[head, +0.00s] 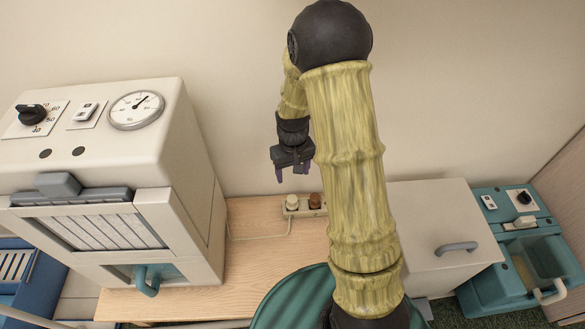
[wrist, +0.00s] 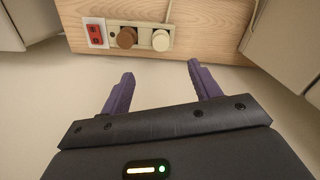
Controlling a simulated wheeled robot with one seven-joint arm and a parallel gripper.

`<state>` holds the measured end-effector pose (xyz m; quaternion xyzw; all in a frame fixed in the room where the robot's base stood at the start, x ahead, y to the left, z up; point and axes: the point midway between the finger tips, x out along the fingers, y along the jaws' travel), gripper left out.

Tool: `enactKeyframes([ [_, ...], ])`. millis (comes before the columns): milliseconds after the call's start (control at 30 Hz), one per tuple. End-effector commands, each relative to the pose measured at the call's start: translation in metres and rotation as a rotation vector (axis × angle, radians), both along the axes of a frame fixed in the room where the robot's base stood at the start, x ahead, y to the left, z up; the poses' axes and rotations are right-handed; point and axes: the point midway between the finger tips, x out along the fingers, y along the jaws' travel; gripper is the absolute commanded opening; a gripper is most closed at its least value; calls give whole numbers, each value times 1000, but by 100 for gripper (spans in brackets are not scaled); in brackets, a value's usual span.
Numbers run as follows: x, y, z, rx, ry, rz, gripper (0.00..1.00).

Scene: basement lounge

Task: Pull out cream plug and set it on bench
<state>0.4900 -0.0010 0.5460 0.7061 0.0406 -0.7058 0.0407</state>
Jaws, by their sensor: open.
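The cream plug (head: 292,202) sits in a power strip (head: 304,210) at the back of the wooden bench (head: 250,262), by the wall. In the wrist view the cream plug (wrist: 160,40) is the right one of two round plugs, with a cord running from it. My gripper (head: 293,172) hangs above the strip in the head view, open and empty. In the wrist view its purple fingers (wrist: 160,70) point towards the cream plug, which lies beyond and apart from the fingertips.
A brown plug (head: 315,200) sits beside the cream one, with a red switch (wrist: 95,33) past it. A large cream machine (head: 105,180) stands left on the bench. A white lidded box (head: 435,235) stands right, with a teal unit (head: 520,250) beyond. Bare bench lies before the strip.

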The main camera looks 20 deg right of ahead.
Motion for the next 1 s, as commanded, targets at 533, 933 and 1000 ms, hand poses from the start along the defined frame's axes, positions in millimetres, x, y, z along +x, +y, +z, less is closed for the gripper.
enactKeyframes([
  [533, 0, 2, -92, 0, 2, 3, 62],
  [933, 0, 1, -151, 0, 1, 3, 62],
  [1000, 0, 1, -155, 0, 1, 3, 62],
])
